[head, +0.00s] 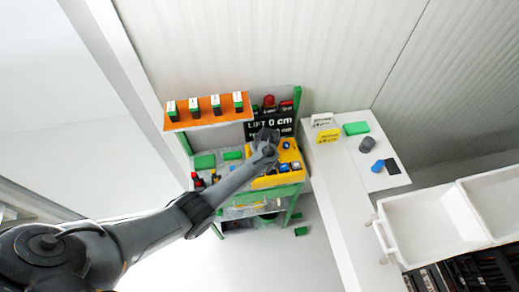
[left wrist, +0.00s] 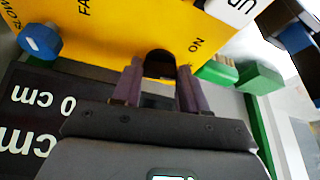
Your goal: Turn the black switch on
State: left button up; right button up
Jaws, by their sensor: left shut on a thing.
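The black switch (left wrist: 160,62) sits on the face of the yellow panel (left wrist: 120,30), with the word "ON" to its right in the left wrist view. My left gripper (left wrist: 155,88) is shut on the switch, with one purple-grey finger on each side of it. In the head view my left gripper (head: 268,141) reaches over the yellow panel (head: 289,153) and hides the switch. The exact angle of the switch is hard to tell between the fingers. My right gripper is not in view.
A blue knob (left wrist: 40,40) stands on the panel, left of the switch in the left wrist view. A black "LIFT 0 cm" sign (head: 262,126) stands behind. An orange shelf (head: 207,115) holds several boxes. A white table (head: 345,165) is at the right.

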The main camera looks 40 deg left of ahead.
pick_arm(q)
jog(key=n, duration=0.1)
jog(key=n+g+b, duration=0.1)
jog(key=shift+w+d+f+n, duration=0.1)
jog(key=shift+w+n, duration=0.15)
jog(key=shift+n, duration=0.15)
jog(key=shift+w+n+g+y+b, duration=0.1)
jog(key=shift+n+g+y+b, duration=0.25)
jog(key=shift+n+b, duration=0.4)
jog(key=n+b, duration=0.1)
jog(key=n+g+b, duration=0.1)
jog(key=n+b, duration=0.1)
jog(key=shift+w+f+n, duration=0.15)
jog(key=shift+n, duration=0.1)
jog(key=shift+r+n+g+b, duration=0.2)
jog(key=shift+n+g+b, duration=0.25)
jog(key=shift+n+b, duration=0.8)
jog(key=shift+m, duration=0.25)
jog(key=o, duration=1.1)
jog(key=shift+c, duration=0.2)
jog(key=shift+r, duration=0.15)
